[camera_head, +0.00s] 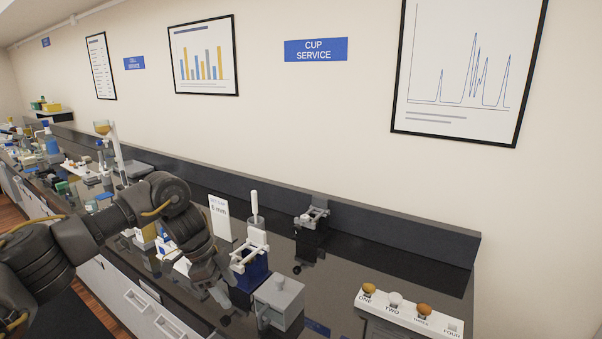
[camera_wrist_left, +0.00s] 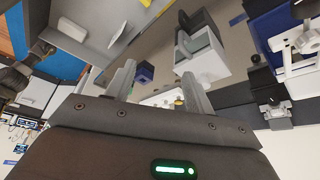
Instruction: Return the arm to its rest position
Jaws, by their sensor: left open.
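My left arm (camera_head: 170,215) comes in from the left and reaches over the black bench. My left gripper (camera_head: 222,296) points down near the bench's front edge, left of a grey block with a handle (camera_head: 280,300). In the left wrist view the two fingers of my left gripper (camera_wrist_left: 160,84) stand apart with nothing held between them. The grey block also shows beyond the fingers in that view (camera_wrist_left: 203,52). My right gripper is in neither view.
A blue and white device (camera_head: 250,262) stands just behind the gripper, and a dark device (camera_head: 312,222) farther back. A white numbered rack (camera_head: 408,312) holds several small round-topped items at right. A white sign (camera_head: 220,217) stands near the forearm. Bench between grey block and rack is mostly clear.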

